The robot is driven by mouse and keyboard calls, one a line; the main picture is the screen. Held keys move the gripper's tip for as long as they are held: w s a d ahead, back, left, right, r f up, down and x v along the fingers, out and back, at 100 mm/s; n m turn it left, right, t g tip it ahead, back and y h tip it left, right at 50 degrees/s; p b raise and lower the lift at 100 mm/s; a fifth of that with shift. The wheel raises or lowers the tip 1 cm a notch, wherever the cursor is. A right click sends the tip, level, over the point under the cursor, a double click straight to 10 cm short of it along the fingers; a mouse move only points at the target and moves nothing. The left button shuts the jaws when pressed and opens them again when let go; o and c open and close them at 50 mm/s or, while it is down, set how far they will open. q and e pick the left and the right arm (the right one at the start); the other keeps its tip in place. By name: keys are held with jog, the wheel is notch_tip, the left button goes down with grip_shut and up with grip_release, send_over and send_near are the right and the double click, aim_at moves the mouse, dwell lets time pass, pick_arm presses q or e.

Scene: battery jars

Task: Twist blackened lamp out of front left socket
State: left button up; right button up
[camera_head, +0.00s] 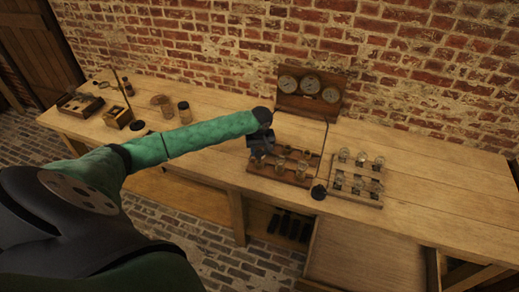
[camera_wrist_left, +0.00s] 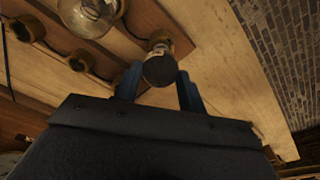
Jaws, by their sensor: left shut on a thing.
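My left gripper (camera_head: 259,158) reaches down over the left end of the wooden socket board (camera_head: 295,180). In the left wrist view its two blue fingers (camera_wrist_left: 158,88) stand on either side of the blackened lamp (camera_wrist_left: 159,70), a dark rounded bulb, and are shut on it. A brass socket (camera_wrist_left: 172,38) shows right behind the lamp. I cannot tell whether the lamp is still seated in it. A clear lamp (camera_wrist_left: 90,14) sits on the board nearby in the wrist view. The blackened lamp is hidden by the gripper in the head view. My right gripper is not in view.
A rack of several lamps (camera_head: 368,200) stands right of the board. A gauge panel (camera_head: 309,103) stands behind. The workbench (camera_head: 440,190) is clear at the right; small items stand at its left end.

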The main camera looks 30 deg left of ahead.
pick_arm(q)
jog(key=shift+f+n, duration=0.1)
jog(key=shift+n, duration=2.3)
jog(key=shift+r, duration=0.25)
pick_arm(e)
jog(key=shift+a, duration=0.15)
pick_arm(q)
jog(key=shift+r, duration=0.5)
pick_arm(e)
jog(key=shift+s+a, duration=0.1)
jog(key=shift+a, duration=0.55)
pick_arm(q)
jog(key=shift+r, duration=0.1)
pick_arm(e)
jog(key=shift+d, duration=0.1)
